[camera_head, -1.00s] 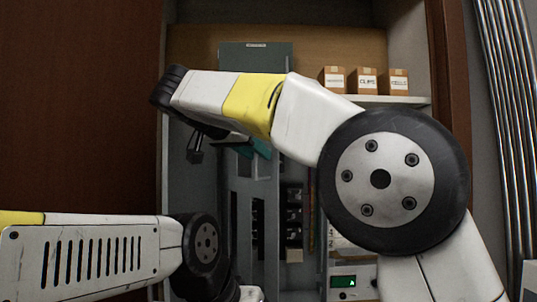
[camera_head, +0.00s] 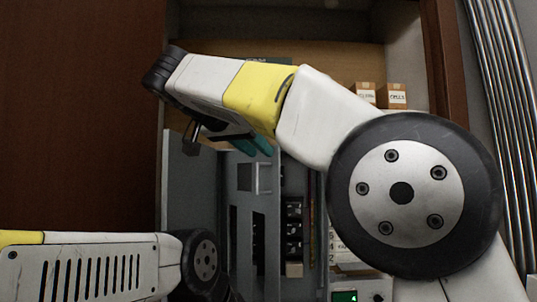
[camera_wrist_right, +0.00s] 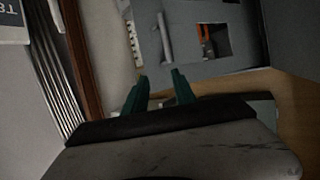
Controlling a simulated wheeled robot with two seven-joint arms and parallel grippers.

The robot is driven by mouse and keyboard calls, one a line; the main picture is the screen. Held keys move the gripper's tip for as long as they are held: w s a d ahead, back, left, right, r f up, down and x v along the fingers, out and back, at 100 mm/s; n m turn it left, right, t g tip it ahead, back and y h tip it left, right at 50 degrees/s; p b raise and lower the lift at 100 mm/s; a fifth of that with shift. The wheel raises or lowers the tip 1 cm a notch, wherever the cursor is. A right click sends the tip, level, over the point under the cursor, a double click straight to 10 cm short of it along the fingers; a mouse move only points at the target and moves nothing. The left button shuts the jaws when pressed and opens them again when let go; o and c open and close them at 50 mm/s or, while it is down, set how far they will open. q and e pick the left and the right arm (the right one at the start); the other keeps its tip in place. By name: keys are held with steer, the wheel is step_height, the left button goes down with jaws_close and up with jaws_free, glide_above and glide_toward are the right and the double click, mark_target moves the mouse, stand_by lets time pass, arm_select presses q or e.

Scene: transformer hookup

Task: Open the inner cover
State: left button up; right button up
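The inner cover appears to be the grey panel (camera_head: 243,225) with upright slots inside the cabinet, partly hidden behind my right arm. A grey panel with a short upright bar (camera_wrist_right: 164,40) and a cut-out showing orange parts is in the right wrist view; I cannot tell for certain whether it is the same cover. My right gripper (camera_wrist_right: 159,91) has its two teal fingers apart with nothing between them. The fingers also show under my arm in the head view, short of the panel. My left arm is low at the left, and its gripper is out of frame.
A grey side panel (camera_head: 190,205) stands left of the slotted panel. Small cardboard boxes (camera_head: 397,95) sit on a shelf at the upper right. A green display (camera_head: 345,296) is at the bottom. Metal pipes (camera_head: 497,110) run up the right wall. Brown wood (camera_head: 75,110) fills the left.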

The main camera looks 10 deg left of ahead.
steer(key=s+d+r, duration=0.1)
steer(key=s+d, duration=0.3)
steer(key=s, duration=0.7)
steer(key=shift+s, duration=0.15)
